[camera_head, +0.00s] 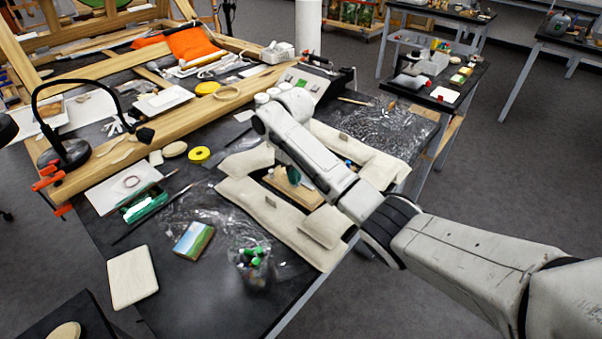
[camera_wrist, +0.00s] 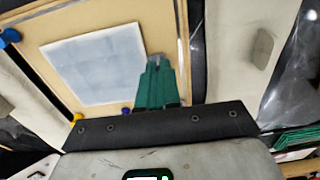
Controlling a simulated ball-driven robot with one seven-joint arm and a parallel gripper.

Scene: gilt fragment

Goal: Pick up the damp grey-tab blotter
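A pale blue-grey square sheet (camera_wrist: 95,65), likely the damp blotter, lies on a tan wooden board (camera_wrist: 190,35) in the wrist view. I cannot make out a sure grey tab on it. My gripper's teal fingers (camera_wrist: 157,82) are together at the right edge of the sheet. A small grey bit shows at their tips, and I cannot tell whether it is a tab between them. In the head view my gripper (camera_head: 293,177) is low over the board (camera_head: 305,194), and my arm hides most of the sheet.
Cream padded pieces (camera_head: 265,212) flank the board. Blue and yellow pins sit at its edges. Crumpled clear film (camera_head: 375,130), a cup of green-capped bottles (camera_head: 252,262), a small landscape painting (camera_head: 194,240) and a desk lamp (camera_head: 72,152) share the black table.

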